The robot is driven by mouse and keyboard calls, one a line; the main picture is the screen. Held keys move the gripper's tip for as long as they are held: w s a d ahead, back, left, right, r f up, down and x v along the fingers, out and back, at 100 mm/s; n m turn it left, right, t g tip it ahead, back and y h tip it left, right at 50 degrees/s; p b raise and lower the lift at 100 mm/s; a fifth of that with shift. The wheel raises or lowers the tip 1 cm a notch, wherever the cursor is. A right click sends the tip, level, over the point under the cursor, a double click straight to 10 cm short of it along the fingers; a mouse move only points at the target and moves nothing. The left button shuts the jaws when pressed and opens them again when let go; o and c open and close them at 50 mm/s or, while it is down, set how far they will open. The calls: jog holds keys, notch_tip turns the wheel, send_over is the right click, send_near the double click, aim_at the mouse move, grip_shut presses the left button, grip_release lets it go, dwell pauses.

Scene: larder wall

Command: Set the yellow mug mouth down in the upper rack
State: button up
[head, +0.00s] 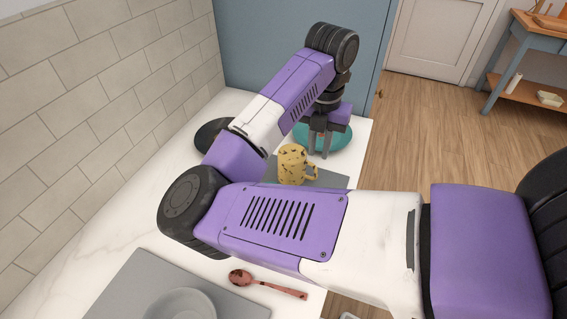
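The yellow mug (291,165), with dark patches, stands on a grey mat (335,179) on the white counter. Its handle points right; I cannot tell clearly whether its mouth is up or down. My gripper (320,151) points down just behind and to the right of the mug. Its two fingers are apart, with nothing visibly held between them, and they look clear of the mug. My own arm hides part of the counter in front of the mug. The upper rack cannot be made out in this view.
A teal dish (339,138) sits behind the gripper and a dark round dish (209,134) to the left. A red spoon (267,285) and a grey bowl (181,305) on a grey board (125,285) lie nearer. A tiled wall (90,110) bounds the left.

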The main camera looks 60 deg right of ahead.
aim_at(316, 167)
jog(key=shift+a+f, duration=0.2)
jog(key=shift+f, duration=0.4)
jog(key=shift+d+f+p, duration=0.1)
jog(key=shift+f+p, duration=0.85)
jog(key=shift+f, duration=2.4)
grip_shut()
jog(key=shift+r, duration=0.1)
